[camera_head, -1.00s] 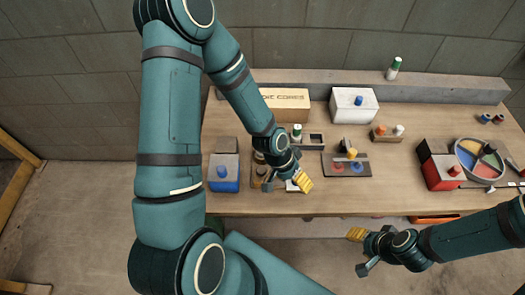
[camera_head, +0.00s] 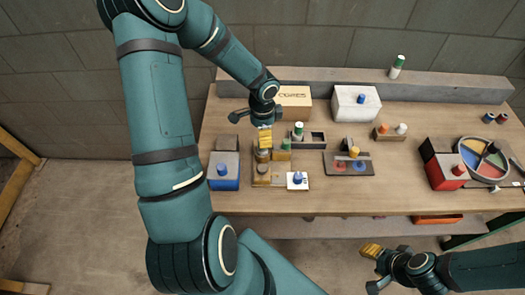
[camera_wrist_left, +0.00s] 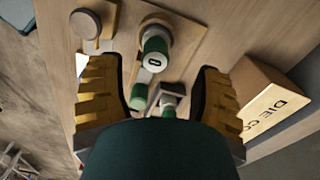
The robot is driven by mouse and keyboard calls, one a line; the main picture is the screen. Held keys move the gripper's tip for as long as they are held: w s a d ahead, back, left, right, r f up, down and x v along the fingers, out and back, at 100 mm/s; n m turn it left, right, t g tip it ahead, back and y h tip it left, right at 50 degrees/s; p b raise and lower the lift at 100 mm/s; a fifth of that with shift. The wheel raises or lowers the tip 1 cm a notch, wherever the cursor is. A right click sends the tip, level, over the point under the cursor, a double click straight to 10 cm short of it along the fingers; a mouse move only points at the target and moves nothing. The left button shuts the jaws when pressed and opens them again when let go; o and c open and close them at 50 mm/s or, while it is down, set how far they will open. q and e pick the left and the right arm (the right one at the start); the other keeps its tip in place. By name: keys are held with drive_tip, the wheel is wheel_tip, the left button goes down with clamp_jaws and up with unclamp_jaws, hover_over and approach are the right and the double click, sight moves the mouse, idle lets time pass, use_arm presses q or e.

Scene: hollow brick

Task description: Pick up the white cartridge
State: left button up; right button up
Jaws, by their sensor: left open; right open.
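Several pieces could be the white cartridge, and I cannot tell which it is. A green cylinder with a white top (camera_head: 299,130) stands by a dark-slotted block, and a white-and-green cylinder (camera_head: 396,66) stands on the back ledge. My left gripper (camera_head: 265,138) is open above the left-middle of the table. In the left wrist view its yellow fingers (camera_wrist_left: 158,98) are spread, with a green cylinder with a slotted white end (camera_wrist_left: 153,58) showing beyond and between them, apart from both. My right gripper (camera_head: 371,250) is open and empty, in front of the table.
A wooden tray (camera_head: 262,180) holds round pieces near a white plate with a blue knob (camera_head: 297,185). A tan box (camera_head: 294,97) and white box (camera_head: 354,106) stand behind. The front right-middle tabletop is clear.

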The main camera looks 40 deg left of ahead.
use_arm(q)
drive_tip(key=shift+s+d+f+b, duration=0.1)
drive_tip(key=shift+f+b, duration=0.35)
drive_tip(key=shift+f, duration=1.1)
drive_tip(key=shift+s+d+f+b, duration=0.1)
drive_tip(key=shift+f+b, duration=0.3)
drive_tip(key=shift+f, duration=1.1)
clamp_jaws()
